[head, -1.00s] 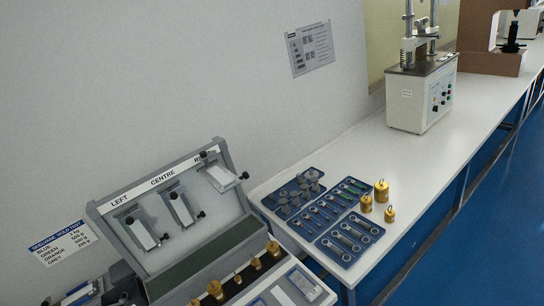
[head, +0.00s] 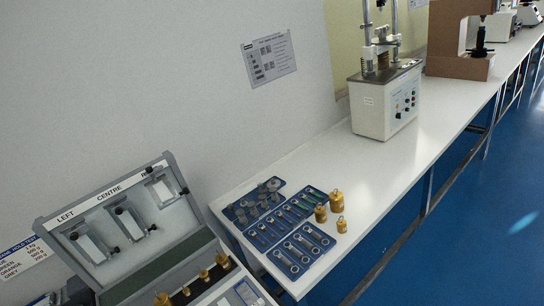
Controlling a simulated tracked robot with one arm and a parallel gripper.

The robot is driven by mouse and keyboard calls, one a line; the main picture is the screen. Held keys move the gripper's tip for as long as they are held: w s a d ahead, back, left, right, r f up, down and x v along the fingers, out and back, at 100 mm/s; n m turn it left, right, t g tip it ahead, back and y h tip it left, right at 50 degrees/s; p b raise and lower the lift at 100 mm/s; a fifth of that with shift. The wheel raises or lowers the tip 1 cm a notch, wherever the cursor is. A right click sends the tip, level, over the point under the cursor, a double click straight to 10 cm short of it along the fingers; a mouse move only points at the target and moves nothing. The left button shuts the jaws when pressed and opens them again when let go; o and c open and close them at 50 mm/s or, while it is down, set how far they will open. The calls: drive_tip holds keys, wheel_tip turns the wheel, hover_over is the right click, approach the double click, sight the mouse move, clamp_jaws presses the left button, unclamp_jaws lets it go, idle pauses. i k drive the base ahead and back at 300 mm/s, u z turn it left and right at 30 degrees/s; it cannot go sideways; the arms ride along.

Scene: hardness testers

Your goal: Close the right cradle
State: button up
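The grey case's raised lid (head: 47,224) is at the lower left, with a white strip lettered LEFT, CENTRE and a partly covered R. The right cradle (head: 163,189) is a pale plate in a grey frame on the lid under that lettering, with a dark knob at its top and another at its lower right. I cannot tell whether it is open or shut. The centre cradle (head: 131,221) and left cradle (head: 93,245) hang beside it, each with dark knobs. My gripper is not in view.
Blue trays of wrench-like parts (head: 284,263) and grey weights lie on the white bench, right of the case. Brass weights (head: 336,201) stand beside them. A tester (head: 385,100) stands farther back. Free bench lies between.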

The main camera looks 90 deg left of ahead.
sight(162, 192)
drive_tip(key=i, duration=2.75)
drive_tip(key=u, duration=2.5)
drive_tip(key=i, duration=0.1)
drive_tip(key=u, duration=2)
drive_tip(key=i, duration=1)
drive_tip(key=z, duration=0.05)
